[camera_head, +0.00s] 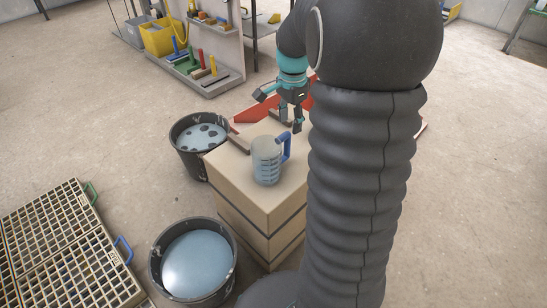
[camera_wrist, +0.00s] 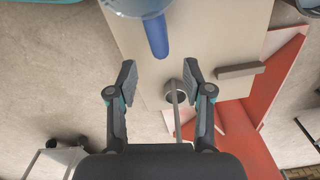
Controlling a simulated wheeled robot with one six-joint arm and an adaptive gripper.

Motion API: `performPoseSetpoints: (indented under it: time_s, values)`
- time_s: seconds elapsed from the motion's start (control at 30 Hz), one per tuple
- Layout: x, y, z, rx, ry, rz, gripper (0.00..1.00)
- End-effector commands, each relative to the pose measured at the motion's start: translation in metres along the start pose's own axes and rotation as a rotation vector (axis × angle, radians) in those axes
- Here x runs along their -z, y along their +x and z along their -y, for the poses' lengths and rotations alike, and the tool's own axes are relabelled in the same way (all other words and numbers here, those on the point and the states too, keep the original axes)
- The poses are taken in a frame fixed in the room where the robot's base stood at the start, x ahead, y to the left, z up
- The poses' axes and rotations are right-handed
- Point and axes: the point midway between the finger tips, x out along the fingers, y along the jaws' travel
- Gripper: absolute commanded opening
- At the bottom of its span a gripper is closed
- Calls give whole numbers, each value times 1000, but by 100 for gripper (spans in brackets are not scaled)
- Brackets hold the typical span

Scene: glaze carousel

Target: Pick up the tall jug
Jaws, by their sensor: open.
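The tall jug (camera_head: 267,165) stands upright on the wooden box-like stand (camera_head: 248,201). It is translucent grey-blue with a blue handle on its right side. In the wrist view only part of the jug (camera_wrist: 133,6) shows at the top edge, with its blue handle (camera_wrist: 156,36) pointing down toward my gripper. My gripper (camera_head: 281,110) is open and empty, above the stand and behind the jug. In the wrist view the open fingers of my gripper (camera_wrist: 160,76) lie apart on either side of a line below the handle end, not touching it.
Two black buckets, one with dark spots on pale liquid (camera_head: 201,133) and one with plain pale-blue liquid (camera_head: 198,264), stand left of the stand. A slatted grid (camera_head: 60,250) lies at lower left. A tool rack (camera_head: 215,80) stands behind. A red panel (camera_wrist: 248,135) borders the stand.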

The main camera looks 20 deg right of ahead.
Motion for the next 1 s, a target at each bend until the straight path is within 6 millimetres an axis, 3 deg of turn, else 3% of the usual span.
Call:
performPoseSetpoints:
  time_s: [0.1, 0.37, 0.67, 1.0]
  values:
    - [0, 17, 0, -1, -1, 0, 51]
    - [-2, 33, 0, 0, -2, 0, 51]
    - [-8, 72, 0, -1, -1, 1, 51]
    - [-8, 78, 1, 1, -1, -1, 51]
